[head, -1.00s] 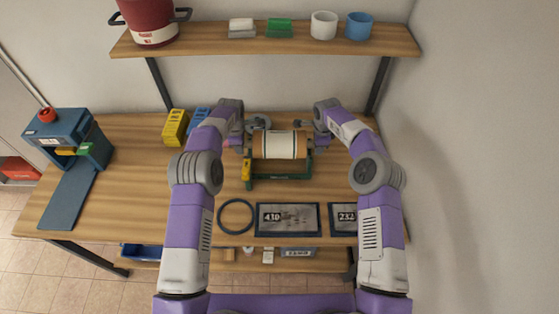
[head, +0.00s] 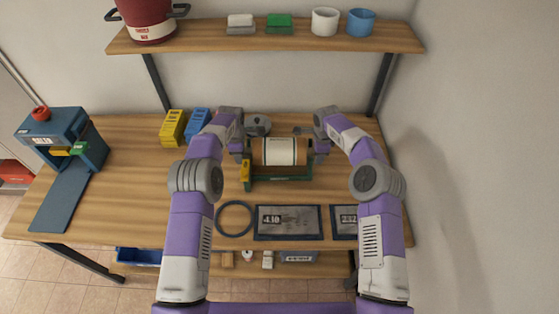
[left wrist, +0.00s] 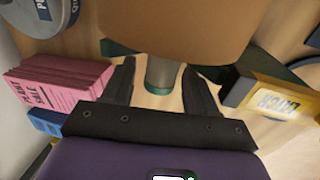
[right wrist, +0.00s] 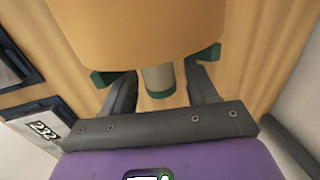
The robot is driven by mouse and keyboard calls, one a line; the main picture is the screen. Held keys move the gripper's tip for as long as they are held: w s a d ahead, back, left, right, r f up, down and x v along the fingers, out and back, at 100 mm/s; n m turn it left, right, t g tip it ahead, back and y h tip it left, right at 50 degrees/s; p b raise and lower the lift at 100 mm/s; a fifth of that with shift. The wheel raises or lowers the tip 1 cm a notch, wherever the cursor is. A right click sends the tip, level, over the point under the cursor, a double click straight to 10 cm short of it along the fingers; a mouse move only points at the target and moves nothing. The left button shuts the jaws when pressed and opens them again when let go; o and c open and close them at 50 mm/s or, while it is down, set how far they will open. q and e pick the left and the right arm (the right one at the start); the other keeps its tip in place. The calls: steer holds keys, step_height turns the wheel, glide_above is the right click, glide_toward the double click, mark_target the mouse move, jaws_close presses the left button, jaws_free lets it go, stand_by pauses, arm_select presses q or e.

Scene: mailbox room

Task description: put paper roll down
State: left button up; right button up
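The paper roll (head: 279,151), brown with a white band, lies level at the green holder (head: 280,181) on the table. In both wrist views green holder parts show close to the roll's ends. I cannot tell whether it fully rests there. My left gripper (head: 241,148) is at the roll's left end, its fingers apart on either side of the grey spindle end (left wrist: 163,74). My right gripper (head: 317,147) is at the right end, its fingers also apart around the spindle end (right wrist: 158,80). Gaps show beside the spindle in both wrist views.
A yellow latch (head: 245,170) is at the holder's left. Yellow (head: 173,127) and blue (head: 198,121) stacks stand behind my left arm. A black ring (head: 234,218) and a framed plate (head: 288,222) lie in front. A shelf (head: 300,45) hangs above; a blue machine (head: 60,138) stands left.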

arm_select(q)
step_height(320, 180, up, 12)
steer(key=s, duration=0.1)
steer(key=shift+s, duration=0.4)
arm_select(e)
step_height(320, 180, up, 12)
steer(key=s, duration=0.2)
stand_by(0.3)
stand_by(0.4)
